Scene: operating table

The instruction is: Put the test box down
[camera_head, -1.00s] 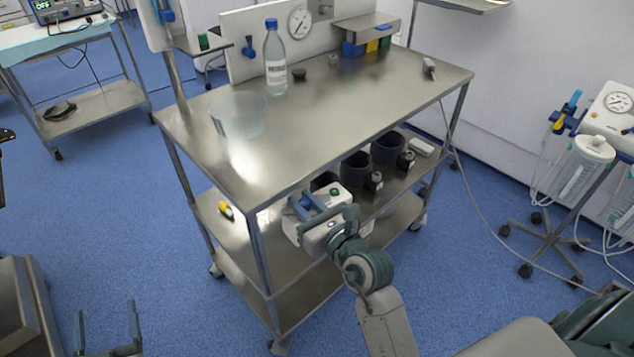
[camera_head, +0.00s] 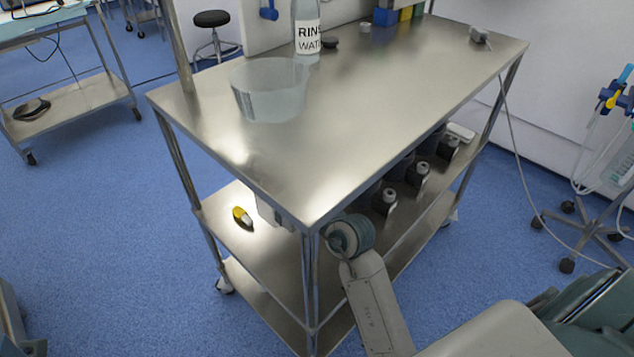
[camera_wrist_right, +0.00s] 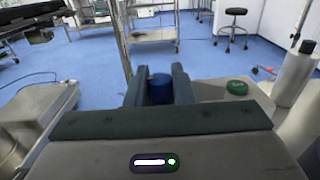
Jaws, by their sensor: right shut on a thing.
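The test box is mostly hidden beneath the trolley's tabletop (camera_head: 330,150). A white bit of the test box (camera_head: 272,212) shows under the tabletop's front edge, above the middle shelf (camera_head: 262,240). In the right wrist view my right gripper (camera_wrist_right: 161,78) is shut on the box's blue handle (camera_wrist_right: 160,90). The box's green knob (camera_wrist_right: 237,88) is to its right. The head view shows my right wrist at the table's front corner, but the fingers are hidden. I cannot tell whether the box touches the shelf. My left gripper is not clearly seen.
A yellow and black object (camera_head: 242,216) lies on the middle shelf, left of the box. Several dark holders (camera_head: 420,175) stand at the shelf's right. A clear bowl (camera_head: 270,90) and a rinse water bottle (camera_head: 306,28) stand on the tabletop. A trolley leg (camera_head: 311,280) is close to my right arm.

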